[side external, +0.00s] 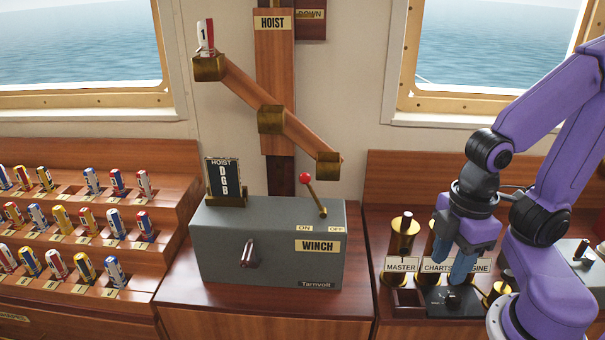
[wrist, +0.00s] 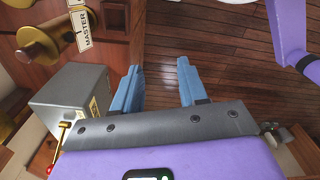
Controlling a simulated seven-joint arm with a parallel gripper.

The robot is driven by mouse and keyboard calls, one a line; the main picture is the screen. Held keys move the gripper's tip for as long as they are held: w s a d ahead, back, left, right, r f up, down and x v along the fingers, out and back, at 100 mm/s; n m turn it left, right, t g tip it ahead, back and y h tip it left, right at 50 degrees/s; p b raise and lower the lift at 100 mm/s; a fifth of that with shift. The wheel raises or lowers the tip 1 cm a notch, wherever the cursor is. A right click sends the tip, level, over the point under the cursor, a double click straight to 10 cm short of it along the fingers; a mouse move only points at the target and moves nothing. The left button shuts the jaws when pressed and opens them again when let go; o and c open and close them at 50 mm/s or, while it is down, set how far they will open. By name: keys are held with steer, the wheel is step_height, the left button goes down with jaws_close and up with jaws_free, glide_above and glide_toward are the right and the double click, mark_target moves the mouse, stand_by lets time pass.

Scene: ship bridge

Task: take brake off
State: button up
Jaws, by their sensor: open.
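The grey winch box (side external: 225,225) stands on the wooden console in the middle of the side view. Its brass lever (side external: 315,197) has a red knob (side external: 305,178) and leans left, toward the ON label (side external: 304,228) and away from the OFF label (side external: 336,228). In the wrist view the winch box (wrist: 70,88) is at the left, and the lever (wrist: 60,135) shows at lower left. My gripper (side external: 452,262) is well to the right of the lever, pointing down. In the wrist view its blue fingers (wrist: 158,85) are apart with nothing between them.
Brass posts with a MASTER plate (side external: 401,265) and other plates stand right of the winch, partly behind my gripper. A handle (side external: 251,254) sticks out of the winch front. A wooden hoist arm (side external: 290,128) hangs above. Slots of coloured flag rolls (side external: 60,220) fill the left.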

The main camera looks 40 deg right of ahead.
steer(key=c, duration=0.5)
steer(key=shift+w, duration=0.2)
jaws_close()
steer(key=w+a+t+h, duration=0.2)
steer(key=w+a+h, duration=0.25)
steer(key=w, duration=0.35)
steer(key=w+a+f+t+h, duration=0.1)
steer(key=w+a+h, duration=0.2)
steer(key=w+h, duration=0.35)
steer(key=w+a+t+h, duration=0.2)
steer(key=w+a+h, duration=0.15)
steer(key=w, duration=0.55)
steer(key=w+a+f+n+t+h, duration=0.1)
steer(key=w+a+f+t+h, duration=0.1)
steer(key=a+t, duration=0.3)
steer(key=shift+w+a+f+h, duration=0.35)
steer(key=shift+w+a+h, duration=0.25)
steer(key=shift+a, duration=1.05)
